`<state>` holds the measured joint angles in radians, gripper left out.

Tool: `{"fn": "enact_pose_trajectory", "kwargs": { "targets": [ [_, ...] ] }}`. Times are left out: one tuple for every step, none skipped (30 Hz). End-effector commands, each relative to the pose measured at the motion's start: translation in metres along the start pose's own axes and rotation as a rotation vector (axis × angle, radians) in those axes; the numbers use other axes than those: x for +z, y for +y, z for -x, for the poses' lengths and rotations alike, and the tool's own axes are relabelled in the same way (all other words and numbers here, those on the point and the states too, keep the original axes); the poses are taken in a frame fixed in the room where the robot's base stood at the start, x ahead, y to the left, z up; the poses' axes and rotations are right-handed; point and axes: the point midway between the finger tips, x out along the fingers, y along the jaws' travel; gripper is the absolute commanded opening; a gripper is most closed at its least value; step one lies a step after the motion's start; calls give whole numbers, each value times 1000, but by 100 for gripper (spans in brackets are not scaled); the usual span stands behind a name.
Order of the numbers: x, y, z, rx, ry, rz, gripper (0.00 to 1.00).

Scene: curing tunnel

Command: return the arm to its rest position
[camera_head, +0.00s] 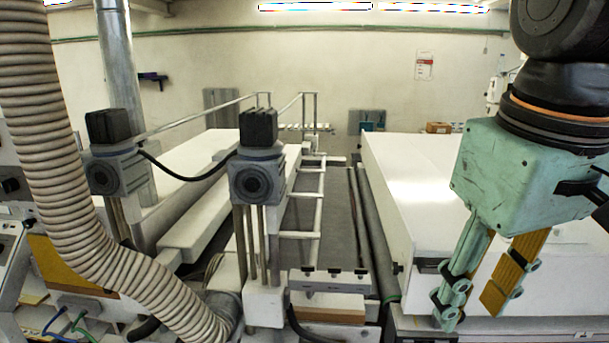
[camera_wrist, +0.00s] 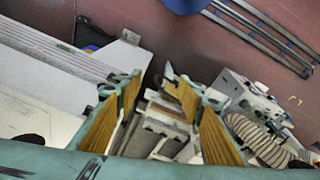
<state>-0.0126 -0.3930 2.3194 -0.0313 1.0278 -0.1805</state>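My gripper (camera_head: 471,305) hangs at the right side of the head view, a pale green body with two fingers pointing down and a little left. The fingers have yellow-brown ribbed pads and stand apart with a gap between them. In the wrist view the gripper (camera_wrist: 152,85) also shows both fingers apart. Only background machinery shows between the pads, so it is open and empty. The gripper appears in front of the large white cabinet (camera_head: 415,170); how far apart they are I cannot tell. My upper arm is cut off by the top right edge.
A ribbed hose (camera_head: 60,150) crosses the left side. Two grey motor units (camera_head: 258,175) with black tops stand on the machine at left and centre. A conveyor lane (camera_head: 335,215) with a rail runs beside the white cabinet. A sign (camera_head: 424,65) hangs on the back wall.

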Motion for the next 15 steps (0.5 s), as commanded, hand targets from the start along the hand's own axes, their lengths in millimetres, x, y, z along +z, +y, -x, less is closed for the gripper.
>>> {"fn": "enact_pose_trajectory", "kwargs": {
  "targets": [
    [8, -2, -4, 1, 14, -15, 35],
    [12, -3, -5, 1, 21, -26, 35],
    [17, -5, -7, 1, 32, -40, 35],
    [20, -6, -9, 1, 40, -50, 35],
    [24, -7, -11, 0, 47, -60, 35],
    [30, -8, -13, 0, 57, -75, 35],
    [33, -9, -15, 0, 64, -85, 35],
    [37, -10, -16, 0, 73, -94, 35],
    [42, -12, -19, -1, 83, -109, 35],
    [45, -13, -21, -1, 90, -119, 35],
    [49, -14, -23, -1, 98, -128, 35],
    [53, -15, -25, -2, 107, -141, 35],
    [56, -16, -27, -2, 114, -150, 35],
    [59, -17, -28, -3, 121, -158, 35],
    [63, -18, -30, -3, 128, -168, 35]
  ]
}}
